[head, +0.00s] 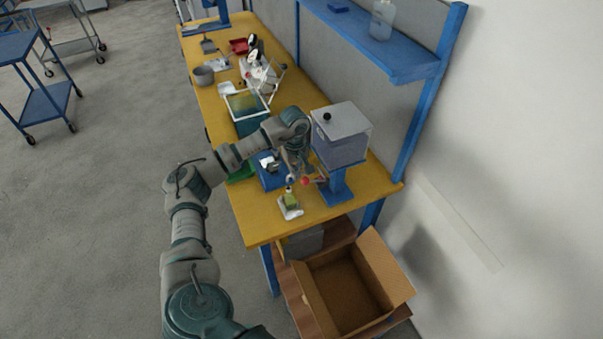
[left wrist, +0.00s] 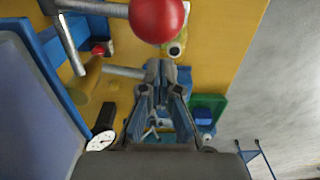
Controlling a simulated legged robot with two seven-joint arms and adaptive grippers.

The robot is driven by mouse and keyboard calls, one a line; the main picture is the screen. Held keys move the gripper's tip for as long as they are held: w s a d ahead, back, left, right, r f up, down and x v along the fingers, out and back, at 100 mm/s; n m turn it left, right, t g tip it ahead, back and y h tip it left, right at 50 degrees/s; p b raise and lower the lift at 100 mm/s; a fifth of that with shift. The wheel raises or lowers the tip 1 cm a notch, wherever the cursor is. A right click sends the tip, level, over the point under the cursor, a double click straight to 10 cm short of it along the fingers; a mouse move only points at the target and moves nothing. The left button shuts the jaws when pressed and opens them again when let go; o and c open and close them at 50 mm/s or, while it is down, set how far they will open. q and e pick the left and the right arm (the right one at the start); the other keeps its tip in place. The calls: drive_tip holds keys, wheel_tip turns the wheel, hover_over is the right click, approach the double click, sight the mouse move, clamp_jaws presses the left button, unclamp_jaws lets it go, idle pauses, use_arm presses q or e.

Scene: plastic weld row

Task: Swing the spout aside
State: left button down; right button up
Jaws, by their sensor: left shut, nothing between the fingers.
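The tank (head: 340,135) is a translucent box with a grey lid on a blue stand (head: 338,188) at the bench's near end. Its side fills the left of the left wrist view (left wrist: 30,105). A brass fitting (left wrist: 84,87) sticks out there, with a grey metal tube (left wrist: 122,72), apparently the spout, running toward my fingertips. A red ball (left wrist: 157,18) on a metal rod is just beyond the fingertips; it also shows in the head view (head: 305,181). My left gripper (left wrist: 161,72) is shut and empty beside the tube's end; contact is unclear. My right gripper is out of view.
A small green bottle (head: 291,198) stands on a white pad near the yellow bench's front edge. A dial gauge (left wrist: 101,140) is beside the tank. A blue tray (head: 270,172) lies left of the gripper. An open cardboard box (head: 345,290) is below the bench end.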

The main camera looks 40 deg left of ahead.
use_arm(q)
drive_tip(key=shift+w+a, duration=0.1)
drive_tip(key=shift+a, duration=0.25)
drive_tip(key=shift+w+a, duration=0.15)
drive_tip(key=shift+a, duration=0.15)
idle(0.3)
drive_tip(key=shift+w+a, duration=0.15)
drive_tip(key=shift+a, duration=0.05)
drive_tip(key=shift+w+a, duration=0.25)
drive_tip(key=shift+a, duration=0.05)
idle(0.4)
